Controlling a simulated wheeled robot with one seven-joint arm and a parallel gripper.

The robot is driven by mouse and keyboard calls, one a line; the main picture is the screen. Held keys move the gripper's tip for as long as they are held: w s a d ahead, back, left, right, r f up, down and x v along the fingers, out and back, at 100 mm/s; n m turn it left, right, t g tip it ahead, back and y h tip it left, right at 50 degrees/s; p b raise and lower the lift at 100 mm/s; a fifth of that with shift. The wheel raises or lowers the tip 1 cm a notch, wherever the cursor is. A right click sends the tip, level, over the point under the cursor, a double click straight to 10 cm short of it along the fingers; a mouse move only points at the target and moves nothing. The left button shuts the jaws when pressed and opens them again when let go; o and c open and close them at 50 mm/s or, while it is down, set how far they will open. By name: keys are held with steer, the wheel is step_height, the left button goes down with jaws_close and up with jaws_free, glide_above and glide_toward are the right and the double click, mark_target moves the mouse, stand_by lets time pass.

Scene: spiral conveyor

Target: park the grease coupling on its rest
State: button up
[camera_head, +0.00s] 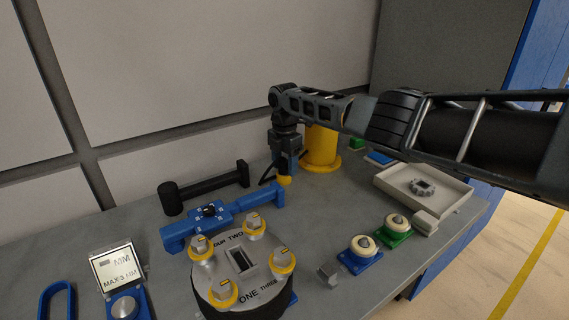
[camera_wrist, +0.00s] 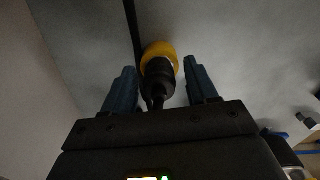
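The grease coupling, as I take it, is a dark stubby cylinder with a yellow round end (camera_wrist: 158,72) in the wrist view. Its yellow end also shows in the head view (camera_head: 284,181), just below my gripper (camera_head: 286,160) and low over the bench. In the wrist view my gripper (camera_wrist: 161,88) has its two blue fingers on either side of the dark body, with narrow gaps showing on both sides. A thin dark hose or strip shows beside the yellow end. I cannot tell which thing is the rest.
A yellow post (camera_head: 321,148) stands close behind my gripper. A blue fixture (camera_head: 240,207) and a black bar (camera_head: 208,186) lie to its left. A round drum (camera_head: 238,268) with several yellow-ringed caps stands in front. A pale tray (camera_head: 448,193) is at right.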

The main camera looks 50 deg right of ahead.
mark_target(285, 161)
steer(key=shift+o, duration=0.5)
steer(key=shift+r, duration=0.1)
steer(key=shift+r, duration=0.35)
steer(key=shift+r+b, duration=0.5)
steer(key=shift+r, duration=3)
